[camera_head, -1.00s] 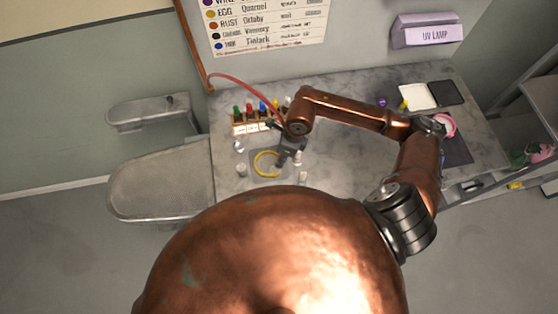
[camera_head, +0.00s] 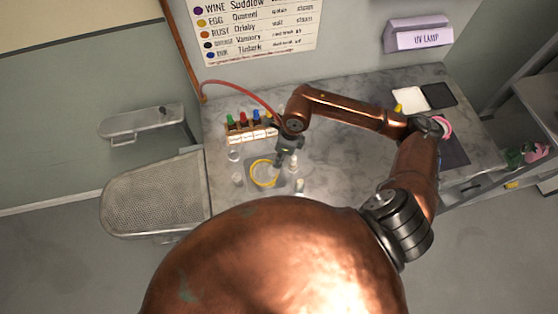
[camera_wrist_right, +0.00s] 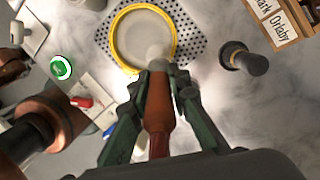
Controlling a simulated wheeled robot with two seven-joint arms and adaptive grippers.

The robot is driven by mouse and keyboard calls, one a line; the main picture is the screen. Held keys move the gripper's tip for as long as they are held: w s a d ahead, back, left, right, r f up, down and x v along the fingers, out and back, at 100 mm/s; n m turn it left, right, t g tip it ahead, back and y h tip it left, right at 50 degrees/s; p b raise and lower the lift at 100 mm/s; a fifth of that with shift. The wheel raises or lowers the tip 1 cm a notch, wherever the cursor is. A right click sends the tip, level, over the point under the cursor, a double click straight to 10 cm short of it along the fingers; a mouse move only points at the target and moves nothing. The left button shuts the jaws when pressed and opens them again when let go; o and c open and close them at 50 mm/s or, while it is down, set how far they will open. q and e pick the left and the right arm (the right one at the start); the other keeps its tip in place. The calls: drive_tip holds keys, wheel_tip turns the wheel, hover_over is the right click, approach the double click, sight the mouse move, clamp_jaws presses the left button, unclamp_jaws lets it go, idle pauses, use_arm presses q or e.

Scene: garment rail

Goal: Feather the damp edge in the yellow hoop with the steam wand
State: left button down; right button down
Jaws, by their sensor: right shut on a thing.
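The yellow hoop (camera_head: 251,173) lies flat on a grey perforated plate (camera_wrist_right: 192,48) on the marble worktop. In the right wrist view, the hoop (camera_wrist_right: 112,42) frames a pale grey cloth; I cannot make out a damp edge on it. My right gripper (camera_head: 283,162) is at the hoop's right side in the head view. In the wrist view, the right gripper (camera_wrist_right: 160,88) is shut on the steam wand (camera_wrist_right: 158,105), an orange-brown shaft with a pale tip. The tip overlaps the hoop's near rim; its height above it is unclear. My left gripper is out of view.
A rack of coloured bottles (camera_head: 250,137) stands behind the hoop. Small pale containers stand on both sides of it. A red hose (camera_head: 238,86) arcs from the wall pipe. A purple UV lamp (camera_head: 418,38) is on the wall. A dark knobbed object (camera_wrist_right: 244,60) stands right of the plate.

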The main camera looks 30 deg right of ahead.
drive_tip(key=shift+r, duration=0.15)
drive_tip(key=shift+r+p, duration=1.6)
drive_tip(key=shift+r, duration=1.8)
